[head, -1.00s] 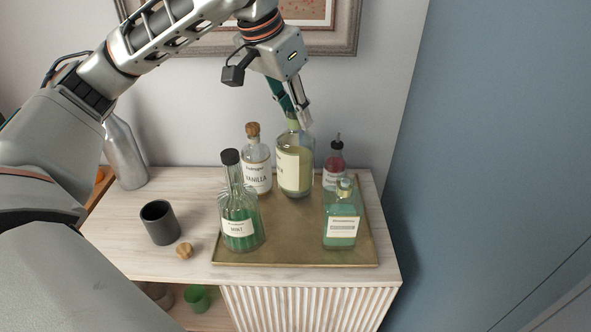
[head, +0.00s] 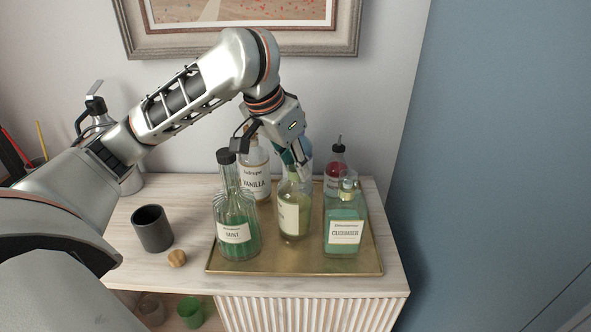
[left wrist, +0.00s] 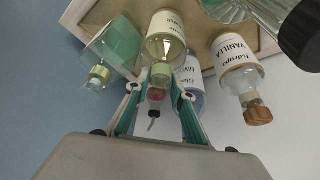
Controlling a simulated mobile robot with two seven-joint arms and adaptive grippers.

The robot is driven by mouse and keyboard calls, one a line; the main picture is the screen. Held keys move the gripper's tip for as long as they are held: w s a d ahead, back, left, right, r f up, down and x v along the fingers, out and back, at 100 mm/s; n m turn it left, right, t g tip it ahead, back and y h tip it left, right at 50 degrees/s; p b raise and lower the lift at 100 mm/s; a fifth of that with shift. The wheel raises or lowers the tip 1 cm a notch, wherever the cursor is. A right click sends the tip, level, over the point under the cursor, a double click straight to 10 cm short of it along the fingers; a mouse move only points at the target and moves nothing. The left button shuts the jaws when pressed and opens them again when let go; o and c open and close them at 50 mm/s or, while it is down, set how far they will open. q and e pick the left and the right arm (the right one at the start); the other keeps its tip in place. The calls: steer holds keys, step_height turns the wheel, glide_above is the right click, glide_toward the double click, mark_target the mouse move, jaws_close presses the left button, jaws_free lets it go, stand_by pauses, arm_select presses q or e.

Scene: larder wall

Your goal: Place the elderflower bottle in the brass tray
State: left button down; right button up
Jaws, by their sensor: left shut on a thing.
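The elderflower bottle (head: 291,218), clear with pale yellow-green contents and a cream label I cannot read, stands upright over the middle of the brass tray (head: 291,263). It also shows in the left wrist view (left wrist: 166,42). My left gripper (head: 296,172) is shut on its neck from above; the fingers also show in the left wrist view (left wrist: 161,88). The bottle's base looks at or very near the tray floor, but I cannot tell if it touches. My right gripper is not in view.
On the tray stand the mint bottle (head: 234,233), cucumber bottle (head: 345,233), vanilla bottle (head: 254,184), red bottle (head: 335,177) and a bluish lavender bottle (left wrist: 190,74), close around the held bottle. A dark cup (head: 152,230) and cork (head: 177,259) sit left of the tray.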

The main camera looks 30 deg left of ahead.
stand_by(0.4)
arm_select(q)
steer(key=c, duration=1.7)
jaws_free()
steer(key=shift+f, duration=0.15)
steer(key=shift+r, duration=0.2)
steer(key=p+v, duration=0.5)
steer(key=v, duration=0.7)
steer(key=shift+s+f, duration=0.15)
